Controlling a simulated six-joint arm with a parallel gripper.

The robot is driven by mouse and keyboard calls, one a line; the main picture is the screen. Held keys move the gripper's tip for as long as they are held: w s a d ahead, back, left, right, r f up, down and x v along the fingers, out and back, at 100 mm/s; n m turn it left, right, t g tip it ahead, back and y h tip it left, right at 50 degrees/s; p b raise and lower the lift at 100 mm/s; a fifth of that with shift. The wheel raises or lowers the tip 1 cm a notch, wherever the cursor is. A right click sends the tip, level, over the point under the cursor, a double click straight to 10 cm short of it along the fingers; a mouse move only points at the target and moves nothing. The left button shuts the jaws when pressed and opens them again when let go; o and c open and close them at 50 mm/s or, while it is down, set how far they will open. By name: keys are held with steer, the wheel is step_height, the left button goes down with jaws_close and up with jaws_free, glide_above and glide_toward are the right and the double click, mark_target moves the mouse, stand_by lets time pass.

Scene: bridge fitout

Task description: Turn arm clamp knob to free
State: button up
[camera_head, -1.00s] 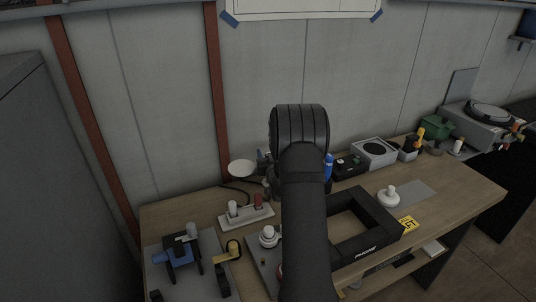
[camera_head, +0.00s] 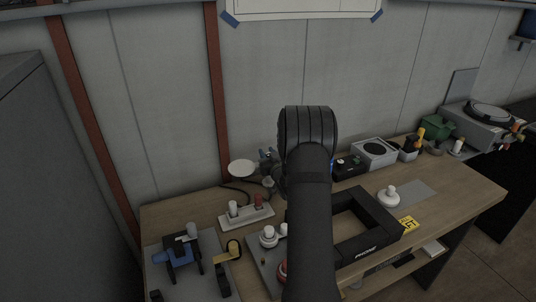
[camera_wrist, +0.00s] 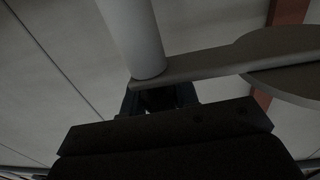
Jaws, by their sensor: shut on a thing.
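My gripper (camera_wrist: 160,101) is seen from behind in the wrist view. Its dark fingers are close together on a small dark part, which looks like the arm clamp knob, mostly hidden between them. A flat grey arm (camera_wrist: 215,69) runs just beyond the fingertips from a thick pale post (camera_wrist: 133,35) to a round disc (camera_wrist: 290,62). In the head view the white disc (camera_head: 242,168) stands above the back of the bench. The gripper there is largely hidden behind my own dark arm. The knob's angle cannot be read.
On the wooden bench (camera_head: 455,190) stand a white block with a red and a white knob (camera_head: 246,217), a black square frame (camera_head: 392,238), a blue clamp fixture (camera_head: 181,250) and a white knob (camera_head: 389,196). Several boxes stand at the back right. The wall is close behind.

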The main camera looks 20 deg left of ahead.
steer(key=shift+s+a+n+g+y, duration=0.15)
steer(key=shift+n+g+y, duration=1.3)
steer(key=shift+g, duration=0.25)
steer(key=o, duration=1)
steer(key=shift+c, duration=0.2)
steer(key=s+d+r, duration=0.1)
steer(key=d+r, duration=1)
steer(key=shift+d, duration=0.3)
